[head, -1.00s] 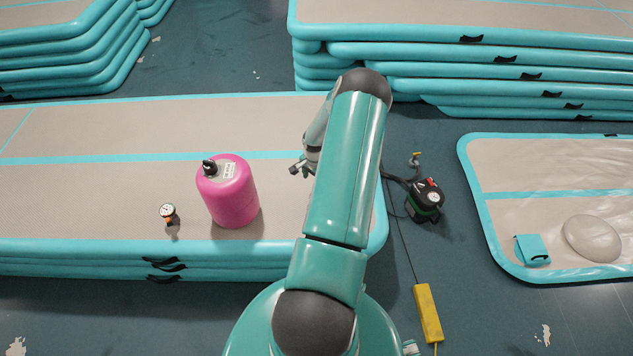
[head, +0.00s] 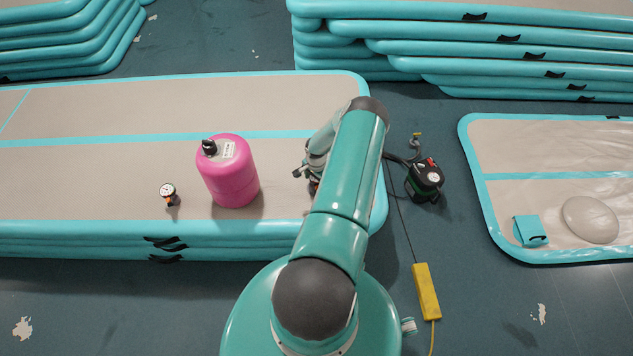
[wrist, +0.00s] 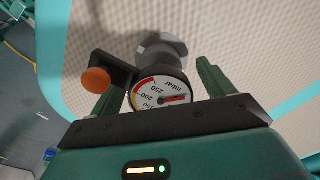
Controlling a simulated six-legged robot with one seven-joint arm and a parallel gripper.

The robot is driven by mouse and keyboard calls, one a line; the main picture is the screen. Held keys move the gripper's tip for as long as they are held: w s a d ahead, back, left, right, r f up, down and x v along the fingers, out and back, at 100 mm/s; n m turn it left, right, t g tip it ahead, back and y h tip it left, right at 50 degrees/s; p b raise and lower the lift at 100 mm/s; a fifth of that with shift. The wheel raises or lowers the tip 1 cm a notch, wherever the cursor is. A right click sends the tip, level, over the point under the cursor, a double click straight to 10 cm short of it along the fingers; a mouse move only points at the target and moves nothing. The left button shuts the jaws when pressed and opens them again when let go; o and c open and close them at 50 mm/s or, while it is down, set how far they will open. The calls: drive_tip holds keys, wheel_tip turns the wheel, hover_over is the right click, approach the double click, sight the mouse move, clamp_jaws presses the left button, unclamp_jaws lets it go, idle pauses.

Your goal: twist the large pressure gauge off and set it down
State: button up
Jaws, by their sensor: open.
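The large pressure gauge (wrist: 160,92) is in the wrist view, a round white dial marked mbar in a dark housing. Its neck meets a grey fitting (wrist: 163,50) on the pale mat surface. My gripper (wrist: 161,76) is open, with one green finger on each side of the gauge. I cannot tell whether either finger touches it. A black block with an orange knob (wrist: 96,80) is beside the left finger; I cannot tell what it belongs to. In the head view my gripper (head: 312,178) is over the right end of the mat, and my arm hides the large gauge.
A black pump (head: 424,182) and a yellow box with a cable (head: 426,290) lie on the floor to the right.

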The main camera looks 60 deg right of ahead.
drive_tip(key=shift+f, duration=0.35)
drive_tip(key=c, duration=1.1)
drive_tip(key=shift+r, duration=2.55)
drive_tip(key=shift+c, duration=0.2)
